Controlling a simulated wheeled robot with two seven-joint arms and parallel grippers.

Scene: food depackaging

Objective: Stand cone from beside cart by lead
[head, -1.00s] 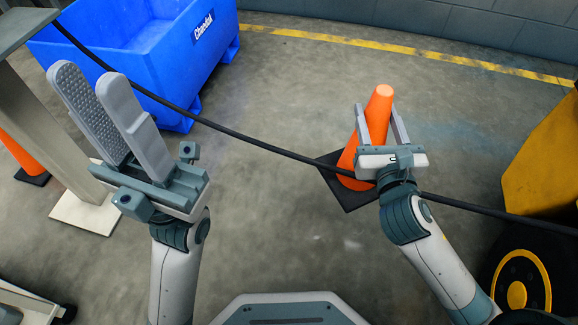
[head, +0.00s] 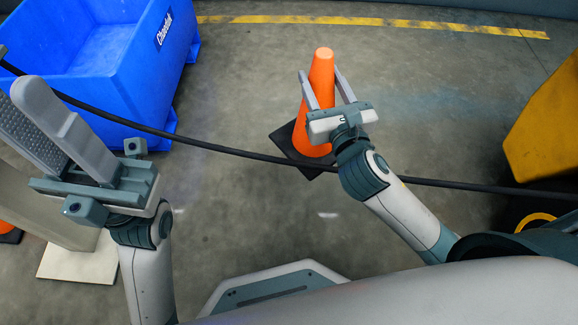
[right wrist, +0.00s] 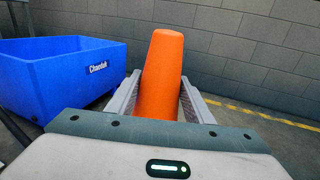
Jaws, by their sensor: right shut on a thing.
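An orange cone (head: 319,112) with a dark square base (head: 283,141) is in the upper middle of the head view, roughly upright. My right gripper (head: 321,74) is shut on its body, one finger on each side. The cone (right wrist: 164,80) also stands between the fingers in the right wrist view. A black lead (head: 225,149) runs across the head view and passes over the base in the picture. I cannot tell whether they touch, or whether the base rests on the floor. My left gripper (head: 18,98) is open and empty at the left. No cart is clearly identifiable.
A large blue bin (head: 110,70) stands at the upper left. A second orange cone (head: 6,227) shows partly at the left edge, near a post's pale base plate (head: 75,259). A yellow machine (head: 545,130) stands at the right.

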